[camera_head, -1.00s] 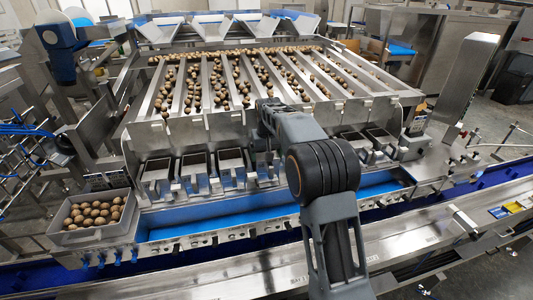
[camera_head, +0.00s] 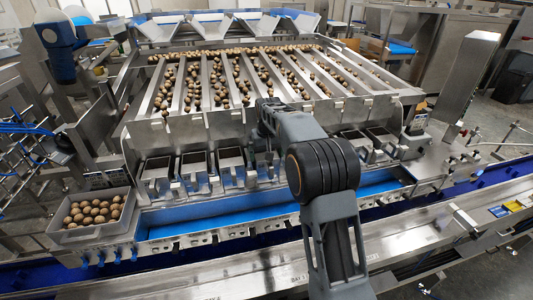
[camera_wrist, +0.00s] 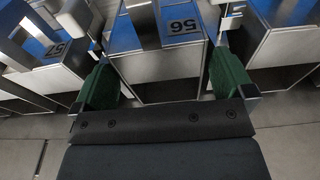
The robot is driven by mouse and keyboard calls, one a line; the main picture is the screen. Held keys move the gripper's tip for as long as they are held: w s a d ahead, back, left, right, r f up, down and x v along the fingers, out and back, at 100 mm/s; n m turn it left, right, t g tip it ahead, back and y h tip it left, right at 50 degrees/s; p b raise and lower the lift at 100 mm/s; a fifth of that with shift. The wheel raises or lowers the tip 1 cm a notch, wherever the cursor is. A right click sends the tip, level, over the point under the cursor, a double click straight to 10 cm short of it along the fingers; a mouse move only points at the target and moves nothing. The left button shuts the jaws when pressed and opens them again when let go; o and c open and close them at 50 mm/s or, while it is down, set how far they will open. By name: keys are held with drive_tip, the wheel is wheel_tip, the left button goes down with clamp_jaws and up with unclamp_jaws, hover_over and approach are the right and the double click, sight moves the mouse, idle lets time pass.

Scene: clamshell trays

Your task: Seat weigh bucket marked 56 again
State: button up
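The weigh bucket marked 56 (camera_wrist: 160,73) is a metal box with a blue face in the middle of the wrist view; its number reads upside down. My gripper (camera_wrist: 163,78) has a green-padded finger on each side of this bucket. The finger tips lie close along its side walls; whether they press on it I cannot tell. In the head view my gripper is hidden behind my own arm, at the row of buckets, and so is most of bucket 56.
A bucket marked 57 (camera_wrist: 55,50) stands close on the left in the wrist view, and another bucket (camera_wrist: 282,45) on the right. A blue trough (camera_head: 235,216) runs below the row. A grey crate (camera_head: 88,235) of round brown produce stands at the left.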

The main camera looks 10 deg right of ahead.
wheel_tip(320, 180, up, 14)
drive_tip(key=s, duration=0.1)
drive_tip(key=f, duration=0.2)
drive_tip(key=s+f, duration=0.1)
drive_tip(key=f, duration=0.3)
drive_tip(key=shift+s, duration=0.4)
drive_tip(key=s+f+t, duration=0.1)
drive_tip(key=s+f, duration=0.1)
drive_tip(key=s, duration=1.2)
drive_tip(key=s+f+t, duration=0.2)
drive_tip(key=s, duration=1.2)
drive_tip(key=shift+s+f, duration=0.2)
drive_tip(key=shift+s, duration=0.1)
drive_tip(key=shift+c, duration=0.2)
